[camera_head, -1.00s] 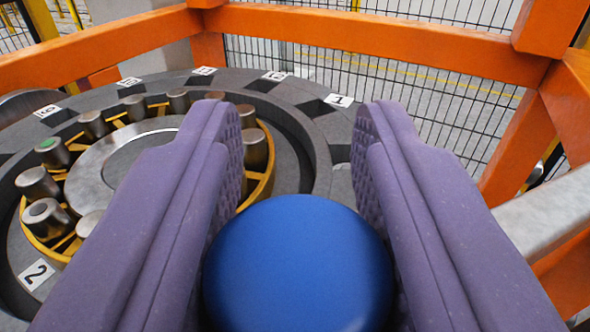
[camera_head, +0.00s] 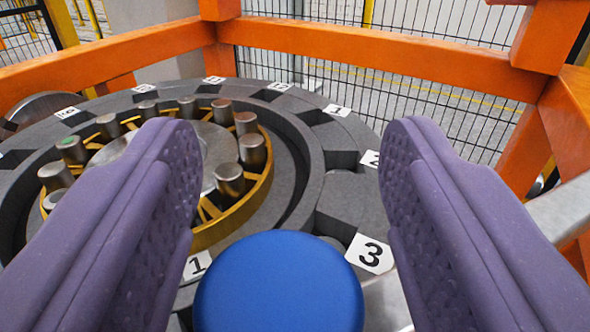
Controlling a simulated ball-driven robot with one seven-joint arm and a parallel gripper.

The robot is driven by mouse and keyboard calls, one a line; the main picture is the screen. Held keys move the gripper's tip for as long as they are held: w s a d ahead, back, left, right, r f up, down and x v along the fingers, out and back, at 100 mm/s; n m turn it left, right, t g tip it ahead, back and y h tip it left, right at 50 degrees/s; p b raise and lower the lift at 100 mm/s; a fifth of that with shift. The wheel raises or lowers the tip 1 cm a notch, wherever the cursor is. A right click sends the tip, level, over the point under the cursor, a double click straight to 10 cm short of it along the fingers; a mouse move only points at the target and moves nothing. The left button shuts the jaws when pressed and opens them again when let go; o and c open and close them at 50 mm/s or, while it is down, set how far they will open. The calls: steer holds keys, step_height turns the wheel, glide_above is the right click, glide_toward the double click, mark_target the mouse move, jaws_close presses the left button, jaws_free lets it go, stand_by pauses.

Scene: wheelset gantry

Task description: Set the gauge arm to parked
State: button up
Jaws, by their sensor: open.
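A blue, smooth, round-topped knob (camera_head: 278,288) shows at the bottom centre, low between the fingers of my gripper (camera_head: 288,130). The jaws are open wide, with purple padded fingers on both sides of the knob and no clear contact. I cannot tell whether the knob belongs to the gauge arm; no arm is clearly visible and whatever is under the knob is hidden. A pale metal piece (camera_head: 385,300) shows just right of the knob.
Beyond is a grey round fixture (camera_head: 305,165) with slots and number plates, including a 3 (camera_head: 370,253). Inside it is a yellow ring (camera_head: 240,212) with several metal pins. An orange frame (camera_head: 380,52) and black mesh fence stand behind; a metal bar (camera_head: 570,207) is at right.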

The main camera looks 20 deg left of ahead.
steer(key=p+v, duration=0.2)
steer(key=v, duration=0.5)
steer(key=shift+s+d, duration=0.15)
steer(key=shift+s, duration=0.2)
